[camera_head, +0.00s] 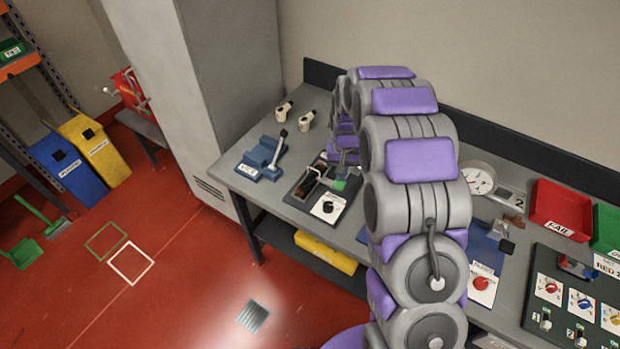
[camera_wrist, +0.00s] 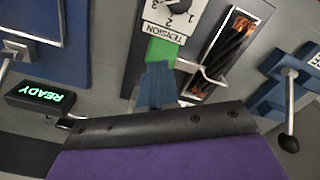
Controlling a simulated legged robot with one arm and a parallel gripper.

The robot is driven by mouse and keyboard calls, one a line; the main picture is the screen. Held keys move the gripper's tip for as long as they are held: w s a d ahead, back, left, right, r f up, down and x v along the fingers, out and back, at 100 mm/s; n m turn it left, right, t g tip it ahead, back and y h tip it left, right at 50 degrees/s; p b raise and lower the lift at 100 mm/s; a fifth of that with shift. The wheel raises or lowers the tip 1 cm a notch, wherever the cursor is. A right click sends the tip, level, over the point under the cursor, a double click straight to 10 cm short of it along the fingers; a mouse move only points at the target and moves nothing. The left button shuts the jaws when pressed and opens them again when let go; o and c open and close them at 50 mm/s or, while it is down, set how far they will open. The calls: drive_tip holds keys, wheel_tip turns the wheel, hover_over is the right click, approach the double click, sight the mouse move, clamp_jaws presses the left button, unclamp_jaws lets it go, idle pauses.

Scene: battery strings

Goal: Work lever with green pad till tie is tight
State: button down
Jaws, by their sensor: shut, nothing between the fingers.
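The green pad (camera_wrist: 163,50) shows in the wrist view just below the white TENSION dial card (camera_wrist: 172,18); the head view also shows it, partly behind my arm. My gripper (camera_wrist: 157,68) has its blue fingers together and empty, with the tips at the pad's near edge. I cannot tell whether they touch it. The lever under the pad is mostly hidden by the fingers. A bundle of dark cables with copper ends (camera_wrist: 236,42) lies in a black channel beside the pad, with a pale loop around it that looks like the tie (camera_wrist: 208,75). Its tightness is unclear.
A blue clamp with a black-knobbed lever (camera_head: 262,160) stands left of the tie station. A small READY display (camera_wrist: 40,97) lies at left in the wrist view. A gauge (camera_head: 477,180) and red FAIL bin (camera_head: 560,208) stand right of my arm on the grey bench.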

wheel_tip(320, 180, up, 9)
drive_tip(key=p, duration=0.3)
drive_tip(key=shift+w+d, duration=0.35)
drive_tip(key=shift+w, duration=0.05)
idle(0.8)
drive_tip(key=shift+s+a+f+b, duration=0.1)
drive_tip(key=shift+s+f+b, duration=0.1)
drive_tip(key=shift+f, duration=1.45)
drive_tip(key=shift+s+a+f+b, duration=0.15)
drive_tip(key=shift+f+b, duration=0.1)
drive_tip(key=shift+f, duration=1.45)
drive_tip(key=shift+s+a+f+b, duration=0.1)
drive_tip(key=shift+f+b, duration=0.1)
drive_tip(key=shift+f, duration=1.45)
drive_tip(key=shift+r, duration=0.1)
wheel_tip(320, 180, up, 10)
drive_tip(key=p, duration=0.3)
drive_tip(key=shift+w+d, duration=0.3)
drive_tip(key=shift+w, duration=0.15)
drive_tip(key=shift+f, duration=0.25)
